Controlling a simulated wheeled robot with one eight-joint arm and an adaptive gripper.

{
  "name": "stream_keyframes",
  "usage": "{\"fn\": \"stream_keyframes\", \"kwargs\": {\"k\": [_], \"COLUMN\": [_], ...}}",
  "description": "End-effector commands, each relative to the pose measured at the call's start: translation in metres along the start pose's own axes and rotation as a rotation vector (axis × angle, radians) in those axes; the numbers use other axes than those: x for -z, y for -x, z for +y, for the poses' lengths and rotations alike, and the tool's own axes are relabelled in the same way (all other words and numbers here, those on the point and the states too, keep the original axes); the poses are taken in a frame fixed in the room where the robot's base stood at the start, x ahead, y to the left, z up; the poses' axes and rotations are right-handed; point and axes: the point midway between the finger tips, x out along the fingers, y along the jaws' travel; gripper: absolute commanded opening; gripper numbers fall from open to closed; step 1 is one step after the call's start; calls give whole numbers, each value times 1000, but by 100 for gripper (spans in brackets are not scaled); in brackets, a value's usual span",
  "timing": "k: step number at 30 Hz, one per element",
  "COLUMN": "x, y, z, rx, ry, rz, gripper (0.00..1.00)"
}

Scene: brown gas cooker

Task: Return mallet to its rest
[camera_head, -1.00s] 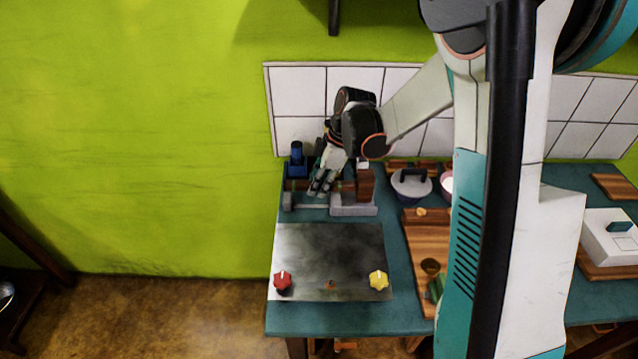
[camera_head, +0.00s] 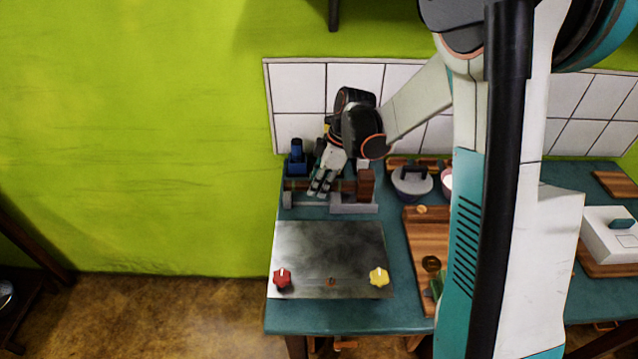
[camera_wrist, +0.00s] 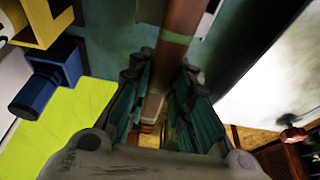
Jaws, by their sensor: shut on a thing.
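The mallet's brown wooden handle (camera_wrist: 182,22), with a pale green band, runs between my fingers in the wrist view. In the head view, my gripper (camera_head: 320,193) points down at the back left of the table and is shut on the handle, part of which (camera_head: 348,186) shows to the right of the fingers. A reddish-brown block (camera_head: 366,184) stands at the right end, above a grey base (camera_head: 352,208); I cannot tell for certain whether it is the mallet's head. A grey support (camera_head: 287,197) is at the left. The fingers hide the handle's middle and its contact with the supports.
A blue object (camera_head: 297,153) stands just behind the left support. A lidded pot (camera_head: 411,184) is to the right. A tiled wall (camera_head: 297,90) rises behind.

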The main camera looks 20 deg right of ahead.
Motion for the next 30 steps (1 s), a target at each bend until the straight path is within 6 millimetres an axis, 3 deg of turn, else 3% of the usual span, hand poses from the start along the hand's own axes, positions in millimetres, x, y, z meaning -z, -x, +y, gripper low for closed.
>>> {"fn": "stream_keyframes", "kwargs": {"k": [30], "x": [-6], "y": [-18], "z": [0], "rx": [0], "ry": [0], "rz": [0], "gripper": [0]}}
